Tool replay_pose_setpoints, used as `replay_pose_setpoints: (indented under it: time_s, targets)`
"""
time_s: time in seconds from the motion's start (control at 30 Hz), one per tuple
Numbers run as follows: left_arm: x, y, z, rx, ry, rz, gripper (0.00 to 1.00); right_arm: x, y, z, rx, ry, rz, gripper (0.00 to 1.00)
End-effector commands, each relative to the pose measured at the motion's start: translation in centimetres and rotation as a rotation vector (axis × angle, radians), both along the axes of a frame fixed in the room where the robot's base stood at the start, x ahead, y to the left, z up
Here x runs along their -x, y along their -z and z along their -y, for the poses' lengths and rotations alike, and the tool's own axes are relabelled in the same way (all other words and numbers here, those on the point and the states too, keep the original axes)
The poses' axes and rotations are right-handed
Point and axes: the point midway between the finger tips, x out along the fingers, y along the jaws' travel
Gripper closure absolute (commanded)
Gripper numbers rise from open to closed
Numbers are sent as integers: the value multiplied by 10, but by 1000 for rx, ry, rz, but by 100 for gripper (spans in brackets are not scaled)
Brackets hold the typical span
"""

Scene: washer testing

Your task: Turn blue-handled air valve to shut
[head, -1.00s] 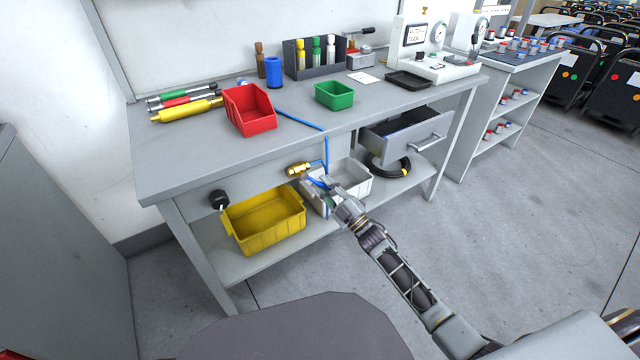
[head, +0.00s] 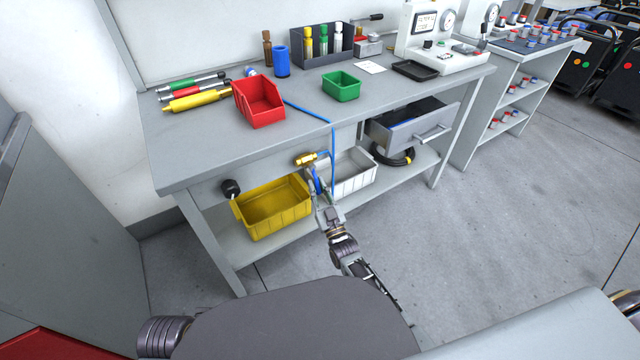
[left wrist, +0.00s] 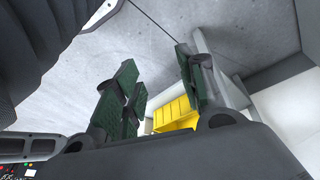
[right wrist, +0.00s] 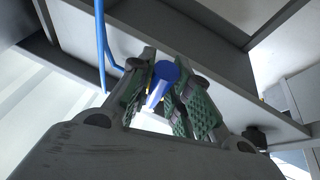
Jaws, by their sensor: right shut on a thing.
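The air valve (head: 306,159) is a brass body on the front of the workbench, with a blue hose rising from it. Its blue handle (head: 318,182) hangs below the brass body, partly hidden by my right gripper (head: 317,188). In the right wrist view the blue handle (right wrist: 163,72) sits between the green-padded fingers of the right gripper (right wrist: 166,100), which are closed on it. My left gripper (left wrist: 160,85) shows in the left wrist view with its green-padded fingers wide apart and nothing between them. The left gripper is outside the head view.
A yellow bin (head: 272,207) and a white bin (head: 352,172) stand on the lower shelf. A black knob (head: 231,187) is on the bench front, left of the valve. The drawer (head: 412,128) stands open at right. A red bin (head: 258,103) and green bin (head: 341,86) are on the top.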

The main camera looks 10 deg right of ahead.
Motion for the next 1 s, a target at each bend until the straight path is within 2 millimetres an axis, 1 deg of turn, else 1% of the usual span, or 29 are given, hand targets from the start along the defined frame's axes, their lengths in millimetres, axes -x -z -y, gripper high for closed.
replay_pose_setpoints:
  time_s: [0.3,0.47,0.73,0.77,0.9,0.93,1.0]
  targets:
    - [-1,11,-2,-10,-3,-20,60,2,2,-6,-92,0,-33,100]
    - [0,14,-2,-11,-3,-25,60,3,2,-7,-104,0,-38,100]
    - [0,14,-2,-10,-5,-25,60,3,2,-7,-107,-2,-38,100]
    - [0,14,-2,-11,-4,-24,60,3,2,-7,-107,-2,-38,78]
    - [0,14,-2,-10,-4,-24,60,3,2,-7,-106,-2,-37,60]
    - [0,14,-2,-10,-4,-23,60,2,2,-7,-105,-2,-37,58]
    - [-1,13,-2,-10,-4,-23,60,2,1,-7,-104,-1,-36,58]
